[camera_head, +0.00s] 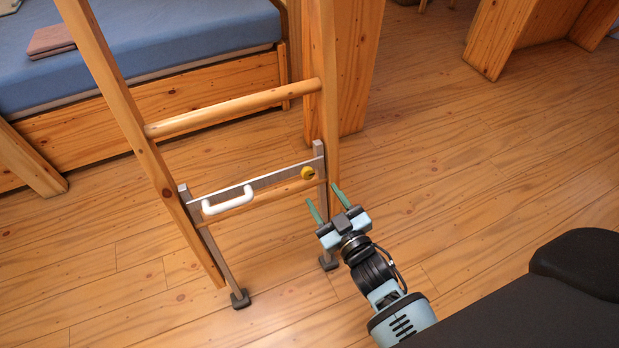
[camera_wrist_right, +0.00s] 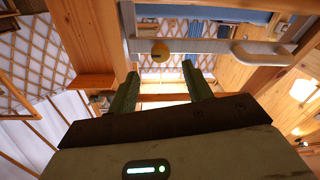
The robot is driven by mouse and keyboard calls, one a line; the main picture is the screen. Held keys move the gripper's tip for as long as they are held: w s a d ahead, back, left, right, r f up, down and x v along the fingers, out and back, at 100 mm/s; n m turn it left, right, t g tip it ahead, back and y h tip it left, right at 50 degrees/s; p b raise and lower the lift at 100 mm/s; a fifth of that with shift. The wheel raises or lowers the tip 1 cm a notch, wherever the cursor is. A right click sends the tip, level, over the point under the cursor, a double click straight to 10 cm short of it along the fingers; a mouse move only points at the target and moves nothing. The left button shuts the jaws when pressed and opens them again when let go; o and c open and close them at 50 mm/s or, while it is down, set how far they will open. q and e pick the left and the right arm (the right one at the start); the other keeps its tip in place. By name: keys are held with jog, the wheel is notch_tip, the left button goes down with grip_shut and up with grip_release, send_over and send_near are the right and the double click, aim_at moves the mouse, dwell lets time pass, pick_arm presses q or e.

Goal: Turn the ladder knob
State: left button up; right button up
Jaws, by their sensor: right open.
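The yellow ladder knob (camera_head: 307,173) sits at the right end of a grey metal bar (camera_head: 262,181) across the wooden ladder (camera_head: 235,108). A white handle (camera_head: 228,200) is fixed toward the bar's left end. My right gripper (camera_head: 325,204) is open and empty, just below and to the right of the knob, apart from it. In the right wrist view the knob (camera_wrist_right: 160,51) shows ahead of the open fingers (camera_wrist_right: 158,80), nearer the left one, with the white handle (camera_wrist_right: 262,53) to the right. My left gripper is not in view.
A bed with a blue mattress (camera_head: 150,45) stands behind the ladder. The ladder's uprights and a wooden post (camera_head: 352,70) stand close to my right gripper. The wooden floor (camera_head: 480,170) on the right is clear.

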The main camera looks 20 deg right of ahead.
aim_at(310, 177)
jog(key=w, duration=0.2)
jog(key=w+b, duration=0.1)
jog(key=w, duration=0.2)
jog(key=shift+w+a+f, duration=0.1)
jog(key=shift+w+a, duration=0.15)
jog(key=shift+w, duration=0.15)
jog(key=shift+w+a+b, duration=0.1)
jog(key=shift+w+b, duration=0.3)
jog(key=shift+w, duration=0.35)
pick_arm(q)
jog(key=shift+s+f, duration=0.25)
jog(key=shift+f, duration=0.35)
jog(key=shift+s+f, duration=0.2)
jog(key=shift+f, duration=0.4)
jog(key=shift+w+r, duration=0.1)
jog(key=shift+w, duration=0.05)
pick_arm(e)
jog(key=c, duration=1)
